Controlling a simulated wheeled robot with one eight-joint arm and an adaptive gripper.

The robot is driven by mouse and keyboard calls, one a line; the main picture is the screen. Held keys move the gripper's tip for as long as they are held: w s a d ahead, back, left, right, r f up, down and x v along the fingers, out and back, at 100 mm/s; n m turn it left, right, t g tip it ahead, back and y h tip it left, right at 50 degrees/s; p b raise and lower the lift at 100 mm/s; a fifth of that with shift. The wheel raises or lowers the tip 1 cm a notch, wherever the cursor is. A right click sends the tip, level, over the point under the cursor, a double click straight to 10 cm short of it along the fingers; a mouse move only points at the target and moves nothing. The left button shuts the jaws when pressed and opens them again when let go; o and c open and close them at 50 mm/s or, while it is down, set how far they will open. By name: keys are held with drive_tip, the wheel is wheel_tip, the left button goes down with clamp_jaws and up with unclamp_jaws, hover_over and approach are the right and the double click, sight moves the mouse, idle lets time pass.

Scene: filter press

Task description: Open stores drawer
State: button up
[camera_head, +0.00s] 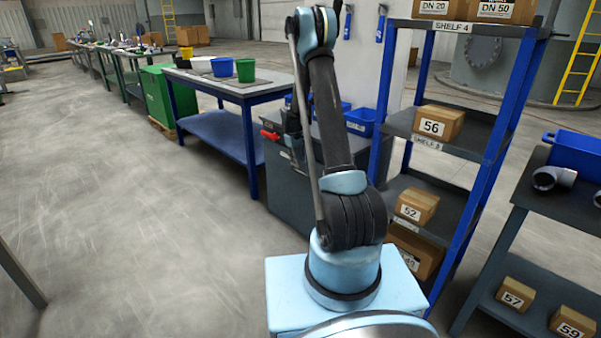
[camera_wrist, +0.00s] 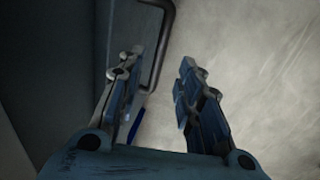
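A dark grey cabinet (camera_head: 288,190) stands behind my arm in the head view, and my arm hides part of its front. In the wrist view a dark panel (camera_wrist: 60,50) fills the left side, with a dark bar handle (camera_wrist: 166,40) along its edge. My gripper (camera_wrist: 161,60) is open and empty. The handle shows between its fingertips in the picture, nearer the left finger. I cannot tell whether a finger touches it. The drawer's edges are too dark to make out how far it is open. My gripper is not clearly visible in the head view.
A red tool (camera_head: 270,135) and blue bins (camera_head: 360,118) are on or near the cabinet top. A blue-framed shelf rack (camera_head: 383,130) with boxes stands close on the right. A workbench (camera_head: 240,90) stands behind left. The floor (camera_head: 140,220) at left is clear.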

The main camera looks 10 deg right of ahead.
sight(300, 172)
drive_tip(key=shift+w+d+f, duration=0.15)
drive_tip(key=shift+d+f, duration=0.05)
drive_tip(key=shift+f, duration=0.9)
drive_tip(key=shift+w+d+f, duration=0.1)
drive_tip(key=shift+d+f, duration=0.05)
drive_tip(key=shift+f, duration=0.9)
drive_tip(key=shift+w+d+f, duration=0.15)
drive_tip(key=shift+d+f, duration=0.05)
drive_tip(key=shift+f, duration=0.9)
drive_tip(key=shift+c, duration=0.3)
clamp_jaws()
